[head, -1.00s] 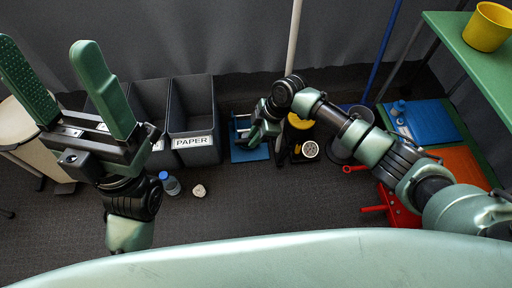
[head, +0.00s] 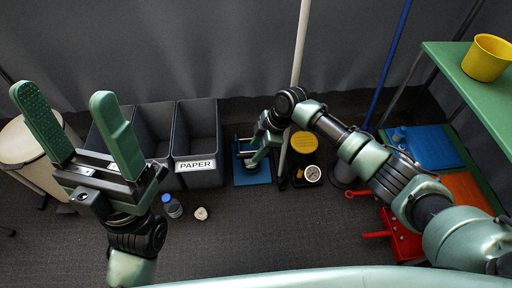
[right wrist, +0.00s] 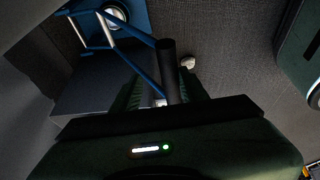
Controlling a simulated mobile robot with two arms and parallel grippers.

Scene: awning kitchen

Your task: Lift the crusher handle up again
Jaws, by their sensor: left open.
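The crusher, with its blue base (head: 254,176) and blue frame, stands on the floor to the right of the paper bin in the head view. My right gripper (head: 258,158) is over it. In the right wrist view the crusher's dark handle grip (right wrist: 168,70) stands between the two fingers of my right gripper (right wrist: 164,92), with blue bars running from it to the base. Whether the fingers press on the grip is not clear. My left gripper (head: 72,120) is open, empty and raised at the left, away from the crusher.
Dark bins (head: 199,133) stand left of the crusher. A blue-capped bottle (head: 172,207) and a pale lump (head: 201,213) lie in front. A gauge (head: 312,173), poles (head: 300,45) and a red item (head: 400,235) are to the right.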

